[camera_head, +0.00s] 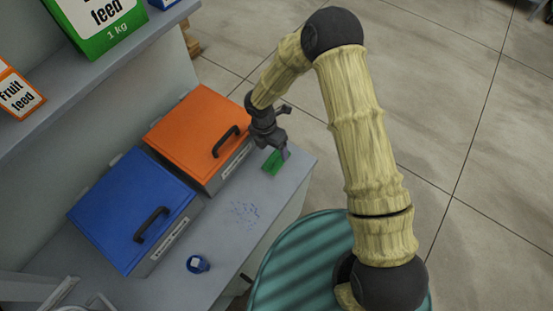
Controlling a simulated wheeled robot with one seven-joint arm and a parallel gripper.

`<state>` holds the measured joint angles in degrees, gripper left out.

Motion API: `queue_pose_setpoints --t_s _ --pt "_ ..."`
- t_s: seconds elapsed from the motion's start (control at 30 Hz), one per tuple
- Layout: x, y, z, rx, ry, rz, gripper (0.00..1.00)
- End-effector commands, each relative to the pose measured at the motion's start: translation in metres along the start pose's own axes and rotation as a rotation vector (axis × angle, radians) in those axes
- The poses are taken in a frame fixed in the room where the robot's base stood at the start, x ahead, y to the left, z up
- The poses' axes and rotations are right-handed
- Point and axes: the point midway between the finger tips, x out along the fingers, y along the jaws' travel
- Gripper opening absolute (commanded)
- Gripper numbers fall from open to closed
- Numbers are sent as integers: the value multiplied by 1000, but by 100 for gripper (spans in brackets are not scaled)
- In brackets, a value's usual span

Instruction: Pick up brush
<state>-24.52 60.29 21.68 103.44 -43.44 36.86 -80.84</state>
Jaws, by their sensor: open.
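The brush (273,161) shows as a small green piece on the grey bench, near the bench's far right corner. A lighter grey part at its right end may be the handle or a gripper finger; I cannot tell. My gripper (277,147) is directly above the brush, pointing down, with its jaws open. It hides part of the brush, and I cannot tell whether the fingers touch it.
An orange lidded box (190,127) stands just left of my gripper, with a blue lidded box (128,205) nearer. A blue round item (197,264) and scattered blue specks (243,213) lie on the bench (222,238). A shelf (60,98) with feed boxes overhangs at left.

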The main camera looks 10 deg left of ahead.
Motion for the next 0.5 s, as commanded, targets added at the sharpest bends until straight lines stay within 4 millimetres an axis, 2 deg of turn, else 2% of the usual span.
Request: queue_pose_setpoints --t_s 0.27,0.5 --pt "7 -1 0 0 2 -2 76" --pt "37 -1 1 -1 2 -3 76"
